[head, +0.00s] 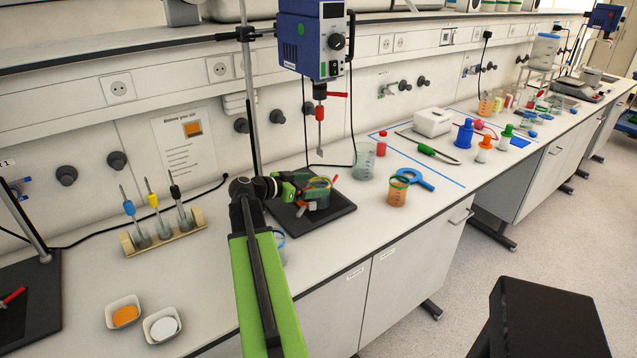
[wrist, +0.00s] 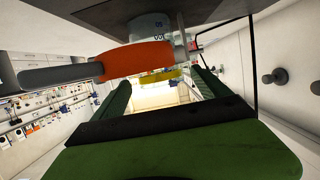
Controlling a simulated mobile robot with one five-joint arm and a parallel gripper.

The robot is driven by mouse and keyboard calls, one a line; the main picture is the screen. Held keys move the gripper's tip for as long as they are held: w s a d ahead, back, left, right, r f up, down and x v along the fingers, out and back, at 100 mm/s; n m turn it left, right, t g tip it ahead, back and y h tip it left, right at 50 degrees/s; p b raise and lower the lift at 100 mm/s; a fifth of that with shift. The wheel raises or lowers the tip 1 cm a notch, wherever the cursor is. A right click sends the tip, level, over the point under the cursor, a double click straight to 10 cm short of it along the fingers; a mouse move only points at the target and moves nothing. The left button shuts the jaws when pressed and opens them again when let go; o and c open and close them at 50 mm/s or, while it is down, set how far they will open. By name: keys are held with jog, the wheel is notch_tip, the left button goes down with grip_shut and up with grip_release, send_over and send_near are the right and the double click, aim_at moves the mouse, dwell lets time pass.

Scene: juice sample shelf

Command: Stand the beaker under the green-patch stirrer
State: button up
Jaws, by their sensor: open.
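The stirrer with the green patch (head: 312,40) hangs on its stand at the back of the bench, with its shaft pointing down. Its dark base plate (head: 338,212) lies below. A clear beaker with a yellow rim (head: 319,184) appears to stand on that plate, partly hidden by my gripper. My gripper (head: 303,188) is open at the beaker. In the wrist view the beaker (wrist: 150,27) shows beyond my green fingers (wrist: 160,90), partly behind an orange-red piece with a grey rod (wrist: 138,60). I cannot tell whether the fingers touch the beaker.
An orange-filled beaker (head: 397,193) and a clear beaker (head: 364,161) stand to the right. Another vessel is partly hidden behind my arm (head: 280,243). Bench front between dishes and rack is clear.

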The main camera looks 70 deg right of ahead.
jog(key=p+v, duration=0.3)
jog(key=v, duration=1.1)
